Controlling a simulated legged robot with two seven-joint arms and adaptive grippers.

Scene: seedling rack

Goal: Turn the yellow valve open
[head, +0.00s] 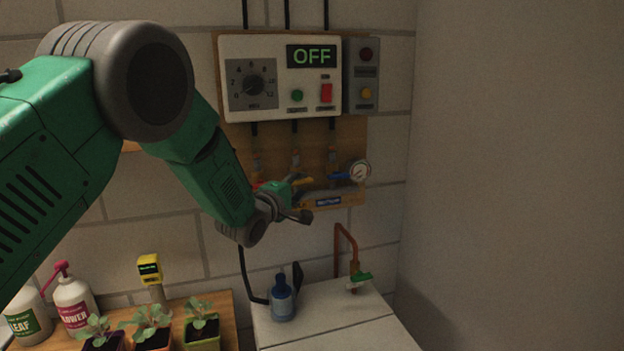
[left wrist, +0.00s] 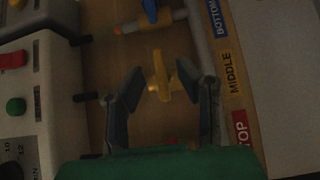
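The yellow valve (left wrist: 160,78) is a small handle on the pipe panel, seen in the left wrist view beside the MIDDLE label (left wrist: 235,73). In the head view the yellow valve (head: 303,182) shows just past my left gripper (head: 299,199). In the left wrist view my left gripper (left wrist: 160,70) is open, with one finger on each side of the yellow handle. The right finger is very close to it; I cannot tell if it touches. Part of the valve's body is dim. My right gripper is not in view.
A blue valve (head: 340,176) and a gauge (head: 359,170) sit to the right. A red valve (head: 262,184) is partly hidden behind my arm. The control box (head: 270,103) above reads OFF. Below are a blue bottle (head: 282,299), a green-handled tap (head: 360,276) and potted seedlings (head: 152,328).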

